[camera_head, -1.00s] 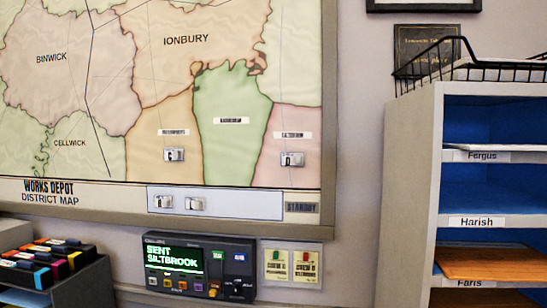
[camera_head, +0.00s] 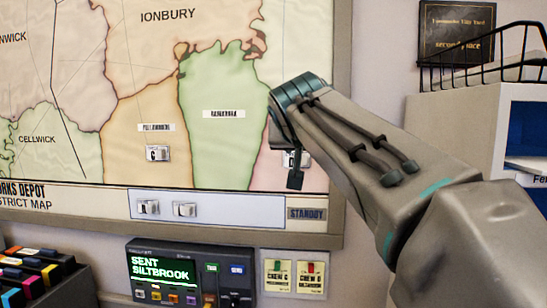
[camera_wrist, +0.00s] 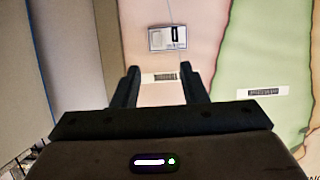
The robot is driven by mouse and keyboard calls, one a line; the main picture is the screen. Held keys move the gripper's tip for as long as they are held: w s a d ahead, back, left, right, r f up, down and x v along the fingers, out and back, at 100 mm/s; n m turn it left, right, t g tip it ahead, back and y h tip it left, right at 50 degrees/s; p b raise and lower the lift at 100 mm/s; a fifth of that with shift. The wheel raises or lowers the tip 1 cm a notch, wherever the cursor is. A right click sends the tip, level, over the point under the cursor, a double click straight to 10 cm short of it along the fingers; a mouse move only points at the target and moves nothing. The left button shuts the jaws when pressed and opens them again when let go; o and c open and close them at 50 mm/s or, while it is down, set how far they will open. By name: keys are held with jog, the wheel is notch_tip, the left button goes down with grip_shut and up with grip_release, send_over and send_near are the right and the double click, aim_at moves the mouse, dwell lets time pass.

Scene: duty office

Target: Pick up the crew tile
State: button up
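Small white tiles sit on the district map. One tile (camera_head: 303,158) is on the pink area, partly hidden behind my gripper (camera_head: 292,165). It shows whole in the wrist view (camera_wrist: 168,38), beyond my fingertips. My gripper (camera_wrist: 159,72) is open and empty, its two dark fingers apart in front of the pink area's label. Another tile (camera_head: 157,153), marked with what looks like a C, is on the orange area. Two more tiles, a left one (camera_head: 148,207) and a right one (camera_head: 185,209), are on the standby strip (camera_head: 245,210).
A console (camera_head: 190,272) below the map reads "SENT SILTBROOK". Crew C (camera_head: 278,277) and crew D (camera_head: 310,279) cards hang beside it. A shelf unit (camera_head: 455,125) with a wire basket (camera_head: 500,62) stands at the right. Marker boxes (camera_head: 40,275) are at lower left.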

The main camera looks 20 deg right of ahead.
jog(key=p, duration=0.1)
send_near(304, 161)
jog(key=w, duration=0.3)
jog(key=p+x, duration=0.1)
jog(key=x, duration=0.1)
jog(key=p+x, duration=0.1)
jog(key=x, duration=0.1)
jog(key=d+p+x, duration=0.1)
jog(key=x, duration=0.1)
jog(key=shift+s+f, duration=0.35)
jog(key=shift+f, duration=0.1)
grip_shut()
